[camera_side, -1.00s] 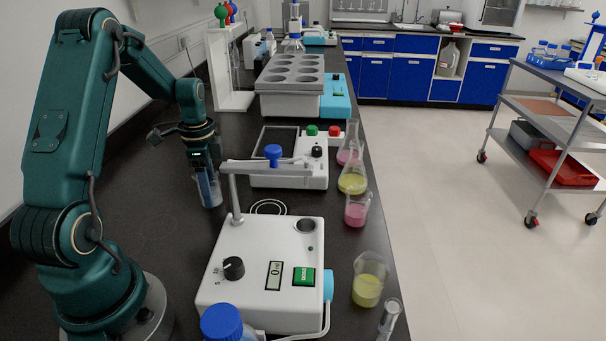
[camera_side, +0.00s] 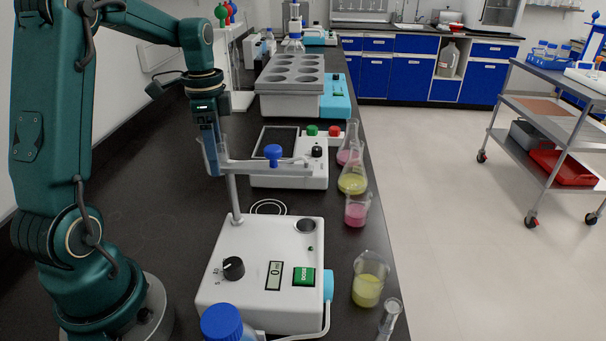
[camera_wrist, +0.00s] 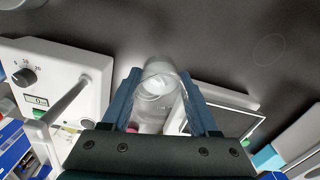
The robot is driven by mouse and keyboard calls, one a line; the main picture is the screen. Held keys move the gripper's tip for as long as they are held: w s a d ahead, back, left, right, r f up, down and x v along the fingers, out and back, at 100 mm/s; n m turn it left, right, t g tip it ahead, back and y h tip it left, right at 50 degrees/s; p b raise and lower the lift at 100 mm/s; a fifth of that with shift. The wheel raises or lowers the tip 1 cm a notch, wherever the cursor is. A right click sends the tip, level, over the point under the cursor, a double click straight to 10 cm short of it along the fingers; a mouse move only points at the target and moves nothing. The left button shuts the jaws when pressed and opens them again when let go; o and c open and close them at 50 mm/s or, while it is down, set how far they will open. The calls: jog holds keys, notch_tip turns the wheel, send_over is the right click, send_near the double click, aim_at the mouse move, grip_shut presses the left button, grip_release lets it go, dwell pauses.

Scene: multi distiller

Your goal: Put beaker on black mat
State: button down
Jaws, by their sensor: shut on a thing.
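My gripper (camera_side: 210,148) is shut on a clear glass beaker and holds it upright above the dark bench, left of the stirrer's clamp rod. In the wrist view, the beaker (camera_wrist: 157,86) stands between the two blue fingers; it looks empty or holds only clear liquid. The black mat appears to be the dark square top (camera_side: 276,139) of a white device behind and right of my gripper. In the wrist view that dark square (camera_wrist: 228,119) is partly hidden by a finger. It bears nothing that I can see.
Flasks and beakers with pink and yellow liquid (camera_side: 353,180) line the right bench edge. A grey block with wells (camera_side: 290,82) is farther back. The bench at left is clear.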

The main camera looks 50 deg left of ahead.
send_over(268, 211)
notch_tip(268, 211, down, 6)
jog(key=shift+a+r, duration=0.1)
jog(key=shift+r, duration=0.15)
jog(key=shift+f, duration=2.05)
jog(key=shift+f, duration=0.15)
jog(key=shift+c, duration=0.8)
grip_release()
notch_tip(268, 211, up, 12)
jog(key=shift+r, duration=0.2)
